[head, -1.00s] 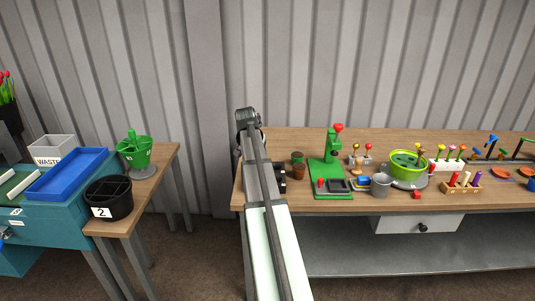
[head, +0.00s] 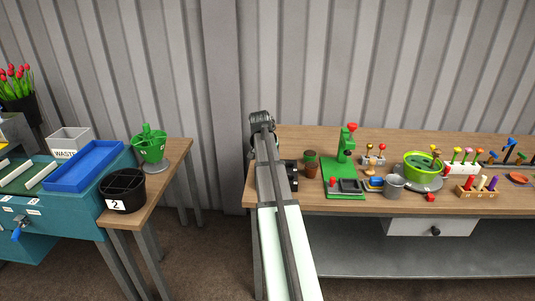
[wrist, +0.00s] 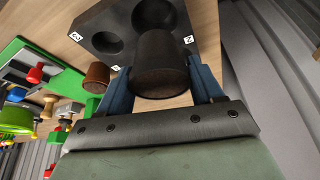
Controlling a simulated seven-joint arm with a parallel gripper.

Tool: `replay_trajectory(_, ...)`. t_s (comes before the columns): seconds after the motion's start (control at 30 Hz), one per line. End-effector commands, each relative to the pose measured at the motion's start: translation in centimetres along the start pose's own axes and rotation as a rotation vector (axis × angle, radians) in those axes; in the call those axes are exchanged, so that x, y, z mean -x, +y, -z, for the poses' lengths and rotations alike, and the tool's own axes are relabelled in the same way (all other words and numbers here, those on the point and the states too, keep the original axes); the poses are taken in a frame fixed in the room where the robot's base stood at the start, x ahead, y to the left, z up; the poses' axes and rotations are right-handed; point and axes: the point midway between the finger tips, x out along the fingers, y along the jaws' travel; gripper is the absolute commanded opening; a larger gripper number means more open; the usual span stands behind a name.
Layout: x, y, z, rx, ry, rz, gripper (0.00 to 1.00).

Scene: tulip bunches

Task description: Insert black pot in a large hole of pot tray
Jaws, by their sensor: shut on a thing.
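In the wrist view my gripper (wrist: 160,88) is shut on the black pot (wrist: 160,68), with a blue finger on each side of it. The dark grey pot tray (wrist: 122,58) lies on the wooden table just beyond the pot, with round holes of different sizes and small white number tags. The held pot overlaps the tray's near edge in this view. I cannot tell how high it is above the tray. It is apart from the smaller holes on the left. In the head view my arm hides the gripper, the pot and most of the tray.
A brown pot (head: 310,163) stands close to the tray; it also shows in the wrist view (wrist: 96,76). A side table (head: 155,197) stands left, across a gap.

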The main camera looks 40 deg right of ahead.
Motion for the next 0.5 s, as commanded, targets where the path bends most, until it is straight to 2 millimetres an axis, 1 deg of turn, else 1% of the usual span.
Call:
replay_trajectory(0.3, -2.4, 0.0, -1.0, 0.000, -0.001, -0.001, 0.28)
replay_trajectory(0.5, -3.1, 0.0, -1.3, 0.000, 0.001, 0.000, 0.28)
